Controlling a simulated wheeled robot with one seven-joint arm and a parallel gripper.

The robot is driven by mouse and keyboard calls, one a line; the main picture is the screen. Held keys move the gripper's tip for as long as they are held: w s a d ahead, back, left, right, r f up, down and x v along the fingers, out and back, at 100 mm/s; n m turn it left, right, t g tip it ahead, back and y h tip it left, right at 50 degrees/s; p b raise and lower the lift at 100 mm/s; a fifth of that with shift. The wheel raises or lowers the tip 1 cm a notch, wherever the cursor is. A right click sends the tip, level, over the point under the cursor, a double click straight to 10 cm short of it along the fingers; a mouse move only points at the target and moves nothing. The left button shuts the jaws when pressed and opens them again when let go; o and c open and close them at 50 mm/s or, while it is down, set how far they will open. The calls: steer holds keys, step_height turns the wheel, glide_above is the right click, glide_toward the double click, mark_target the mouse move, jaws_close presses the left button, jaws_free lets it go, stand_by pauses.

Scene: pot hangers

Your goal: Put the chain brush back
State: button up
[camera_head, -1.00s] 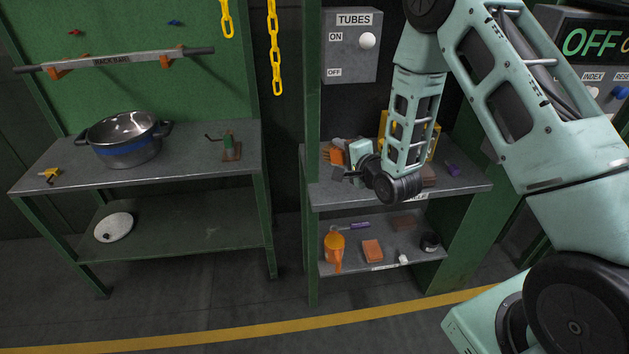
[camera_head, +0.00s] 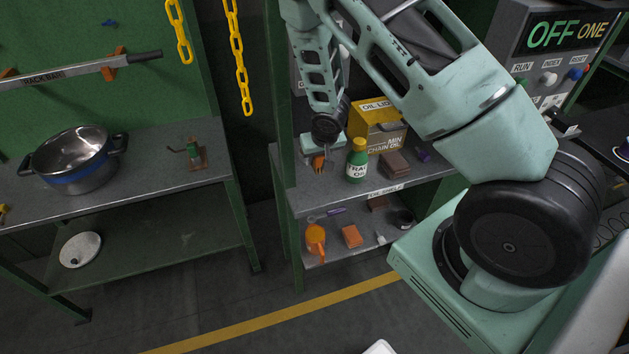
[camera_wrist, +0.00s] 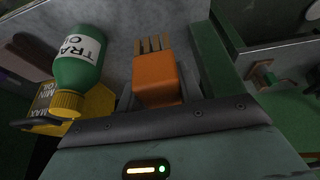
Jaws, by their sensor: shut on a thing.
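The chain brush, an orange block with pale bristles (camera_wrist: 156,72), is between the fingers of my gripper (camera_wrist: 156,98) in the wrist view, bristles pointing away from the palm. In the head view my gripper (camera_head: 319,152) is over the left end of the upper oil shelf (camera_head: 335,200), and a small orange part of the brush (camera_head: 318,164) shows below it. My gripper is shut on the brush. I cannot tell whether the brush touches the shelf.
Right of the brush stand a green bottle (camera_head: 356,162), a yellow oil box (camera_head: 382,128) and brown blocks (camera_head: 394,165). A green post (camera_head: 285,150) is close on the left. The lower shelf holds an orange jug (camera_head: 316,238) and an orange block (camera_head: 352,236). A pot (camera_head: 75,160) is on the left bench.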

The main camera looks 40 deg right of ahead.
step_height(320, 180, down, 10)
steer(key=b, duration=0.7)
steer(key=shift+b, duration=0.3)
steer(key=shift+r, duration=0.1)
steer(key=o, duration=0.9)
steer(key=shift+s+r, duration=0.1)
steer(key=shift+r, duration=0.05)
